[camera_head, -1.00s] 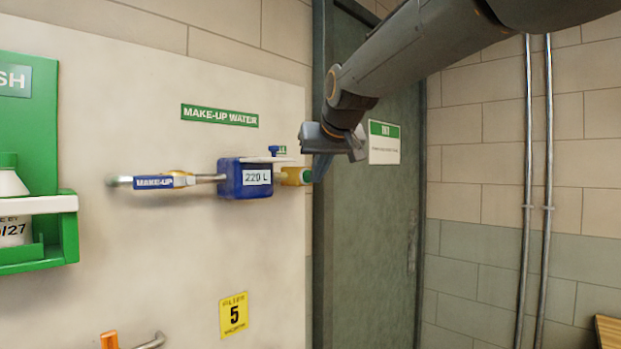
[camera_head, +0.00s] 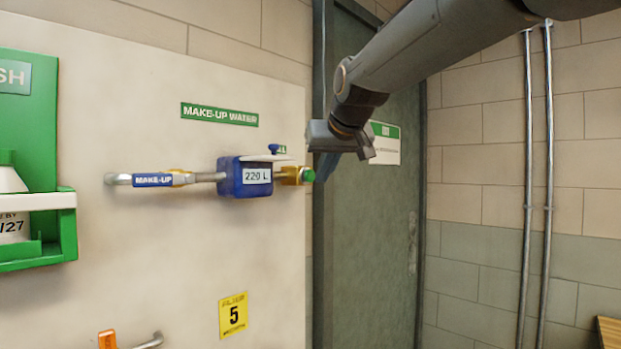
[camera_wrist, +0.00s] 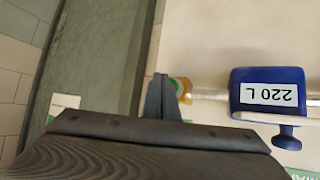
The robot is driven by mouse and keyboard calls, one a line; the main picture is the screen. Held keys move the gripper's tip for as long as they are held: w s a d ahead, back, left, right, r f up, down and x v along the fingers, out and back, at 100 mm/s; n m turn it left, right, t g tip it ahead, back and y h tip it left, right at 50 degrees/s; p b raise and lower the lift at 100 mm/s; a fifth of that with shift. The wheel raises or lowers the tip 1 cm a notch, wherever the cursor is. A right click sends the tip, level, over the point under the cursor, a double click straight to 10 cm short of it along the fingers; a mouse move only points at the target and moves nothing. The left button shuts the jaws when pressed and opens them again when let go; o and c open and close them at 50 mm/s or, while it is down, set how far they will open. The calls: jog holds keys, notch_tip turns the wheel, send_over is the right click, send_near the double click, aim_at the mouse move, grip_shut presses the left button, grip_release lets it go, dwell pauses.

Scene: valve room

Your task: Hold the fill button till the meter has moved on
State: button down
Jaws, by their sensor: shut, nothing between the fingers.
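The blue meter (camera_head: 245,177) is mounted on the make-up water pipe and reads "220 L". It shows upside down in the wrist view (camera_wrist: 268,92), with the same reading. A brass fitting (camera_head: 290,175) sits at its right, with the green fill button (camera_head: 308,175) on its end. My gripper (camera_head: 326,172) is shut and empty, just right of the button in the head view. In the wrist view my gripper's fingers (camera_wrist: 160,88) stand beside the brass fitting (camera_wrist: 182,90) and hide most of the button. A small gap seems to show in the head view.
A blue label reading "MAKE-UP" (camera_head: 153,180) is on the pipe. A green "MAKE-UP WATER" sign (camera_head: 219,115) is above. A dark green door (camera_head: 360,250) stands at the right behind my arm. A green bottle holder (camera_head: 40,215) is at the far left.

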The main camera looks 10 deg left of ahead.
jog(key=shift+d, duration=0.1)
jog(key=shift+s+d+b, duration=0.35)
jog(key=shift+s+d, duration=0.05)
jog(key=shift+d, duration=0.3)
jog(key=shift+s+d+b, duration=0.35)
jog(key=shift+s+d, duration=0.1)
jog(key=shift+d, duration=0.25)
jog(key=shift+s+d+b, duration=0.35)
jog(key=shift+s+d, duration=0.05)
jog(key=shift+d, duration=0.3)
jog(key=s+d+f+m+g+h, duration=0.1)
jog(key=s+d+f+g+h, duration=0.1)
jog(key=d+f, duration=0.85)
jog(key=s+d+f+m+g+h, duration=0.15)
jog(key=d+f, duration=0.35)
jog(key=f, duration=1.1)
jog(key=s+d+f+m+g, duration=0.1)
jog(key=s+d+f, duration=0.3)
jog(key=s+f, duration=0.3)
jog(key=s+d+f+m+g+h, duration=0.1)
jog(key=s+d+f+g, duration=0.1)
jog(key=s+d+f, duration=0.3)
jog(key=s+d+f+m+g, duration=0.1)
jog(key=s+d+f, duration=0.3)
jog(key=s+f, duration=0.5)
jog(key=shift+s+d+f+h, duration=0.3)
jog(key=shift+s+f+h, duration=0.05)
jog(key=shift+s+f, duration=0.1)
jog(key=shift+w+g, duration=0.1)
jog(key=shift+g, duration=0.15)
